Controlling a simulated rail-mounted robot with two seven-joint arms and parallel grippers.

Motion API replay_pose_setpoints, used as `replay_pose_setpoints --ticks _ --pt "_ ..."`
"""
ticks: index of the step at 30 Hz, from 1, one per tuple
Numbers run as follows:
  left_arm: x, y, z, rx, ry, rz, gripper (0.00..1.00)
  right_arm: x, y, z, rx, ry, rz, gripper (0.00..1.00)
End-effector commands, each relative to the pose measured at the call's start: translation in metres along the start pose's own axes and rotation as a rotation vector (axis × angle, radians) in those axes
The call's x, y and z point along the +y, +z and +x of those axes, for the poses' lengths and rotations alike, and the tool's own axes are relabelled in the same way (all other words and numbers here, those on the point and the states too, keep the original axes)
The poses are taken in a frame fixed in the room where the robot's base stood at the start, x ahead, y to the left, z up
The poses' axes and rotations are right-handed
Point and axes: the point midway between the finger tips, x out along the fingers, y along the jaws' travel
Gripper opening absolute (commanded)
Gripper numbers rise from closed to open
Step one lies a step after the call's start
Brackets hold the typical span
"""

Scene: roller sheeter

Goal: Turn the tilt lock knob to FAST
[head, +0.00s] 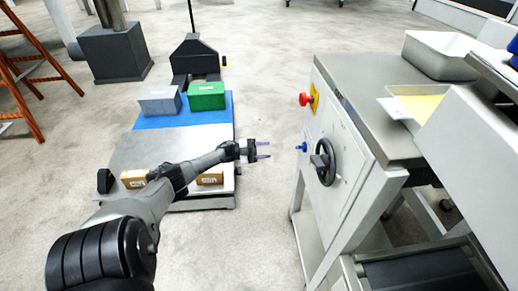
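The roller sheeter's side panel (337,190) faces left. It bears a small blue knob (301,147) sticking out to the left and a black handwheel (325,163) just right of it. I cannot tell for sure which one is the tilt lock knob, and no FAST marking is readable. My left gripper (263,150) points right towards the blue knob, at about its height in the picture, with a clear gap before it. Its two dark fingers are apart with nothing between them. Dark slanted shapes under the machine's table may be my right gripper (428,212), mostly hidden.
A red button (306,99) on a yellow plate sits above the blue knob. A metal tray (440,54) stands on the machine's top. Left of the machine, a low platform (158,150) carries green (206,96), grey (160,101) and brown boxes. Open floor lies between.

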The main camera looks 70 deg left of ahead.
Motion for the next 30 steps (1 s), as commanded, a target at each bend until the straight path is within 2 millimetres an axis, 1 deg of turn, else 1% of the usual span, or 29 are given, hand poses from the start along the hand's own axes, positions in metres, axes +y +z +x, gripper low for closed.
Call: replay_pose_setpoints --ticks 1,3,9,30 --pt "0.000 0.001 -0.006 -0.003 -0.001 0.000 0.39 0.000 0.000 0.000 0.000 -0.001 0.001 0.43" --pt "0.000 0.000 -0.013 -0.001 0.000 0.001 0.39 0.000 0.000 -0.001 0.000 -0.001 0.001 0.43" --pt "0.000 0.000 -0.022 0.000 0.000 0.001 0.39 0.000 0.000 -0.001 0.000 0.000 0.000 0.43" --pt "0.000 0.000 -0.023 0.000 0.000 0.001 0.39 0.003 0.000 -0.001 -0.001 0.007 -0.009 0.43"
